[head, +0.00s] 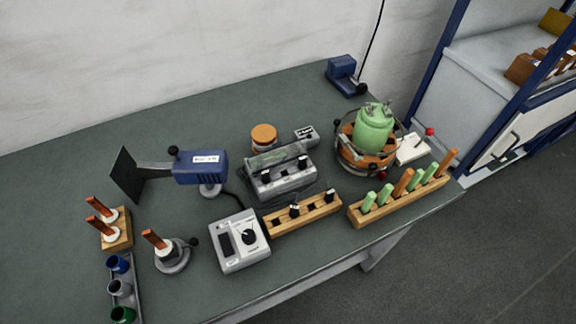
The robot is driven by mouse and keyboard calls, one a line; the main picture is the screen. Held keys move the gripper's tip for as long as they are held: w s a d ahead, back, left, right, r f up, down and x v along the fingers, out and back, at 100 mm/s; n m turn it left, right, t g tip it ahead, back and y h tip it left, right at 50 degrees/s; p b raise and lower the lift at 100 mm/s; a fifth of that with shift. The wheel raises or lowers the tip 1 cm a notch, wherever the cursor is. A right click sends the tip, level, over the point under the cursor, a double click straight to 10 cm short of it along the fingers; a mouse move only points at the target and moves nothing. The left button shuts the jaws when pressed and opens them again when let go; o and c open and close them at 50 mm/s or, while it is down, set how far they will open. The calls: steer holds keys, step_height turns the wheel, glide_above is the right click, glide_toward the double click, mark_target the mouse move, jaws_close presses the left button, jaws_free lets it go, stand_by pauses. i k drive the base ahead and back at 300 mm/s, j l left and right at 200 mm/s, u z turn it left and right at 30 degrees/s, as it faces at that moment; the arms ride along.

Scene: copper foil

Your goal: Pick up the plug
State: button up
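No single item clearly stands out as the plug in the head view. Small dark plug-like pieces with pale parts stand in a low wooden block (272,226) with dark square holes at the front middle of the bench. One piece (295,209) is near the block's middle and another piece (330,196) is near its right end. Similar dark pieces (302,163) show on the front of a grey unit with a clear cover (283,184) just behind. They are too small to tell apart in detail. My gripper is not in view.
A grey control box with a dial (239,243) stands left of the block. A wooden rack (364,218) of green and orange sticks is at right. Behind it, a green vessel (374,128) sits in a ringed stand. A blue lamp-like device (201,167) stands left. The bench's left rear is clear.

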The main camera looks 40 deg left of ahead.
mark_target(329, 197)
steer(key=i+u, duration=0.2)
steer(key=i, duration=0.3)
steer(key=u, duration=1.35)
